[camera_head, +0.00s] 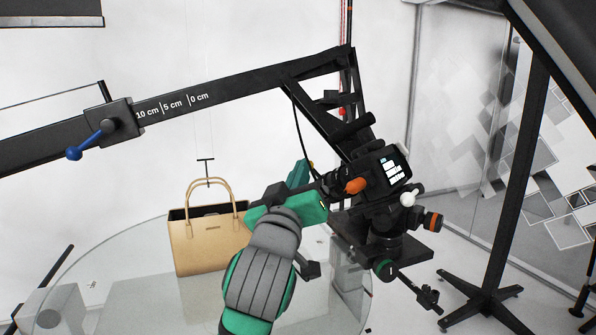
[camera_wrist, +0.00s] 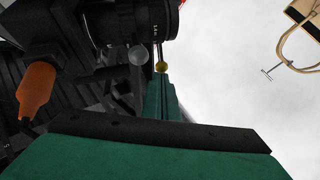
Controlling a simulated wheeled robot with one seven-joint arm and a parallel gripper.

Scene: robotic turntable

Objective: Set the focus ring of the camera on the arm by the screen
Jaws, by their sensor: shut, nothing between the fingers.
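The black camera (camera_head: 374,176) with a lit display hangs on the black jib arm (camera_head: 250,80). Its lens points left, partly behind my gripper. In the wrist view, the lens (camera_wrist: 115,25) fills the upper left, and its ring (camera_wrist: 156,20) carries small white marks. A small gold ball (camera_wrist: 161,67) sits just under the lens. My gripper (camera_head: 308,172) is beside the lens in the head view. In the wrist view my green fingers (camera_wrist: 160,98) are together, with nothing seen between them, and their tips are near the gold ball. Whether they touch it I cannot tell.
An orange handle (camera_head: 355,186) juts from the camera's side. A tan handbag (camera_head: 208,240) stands on the round glass turntable (camera_head: 130,240). The jib has a blue-handled slider (camera_head: 110,122). A black stand (camera_head: 505,190) is at right.

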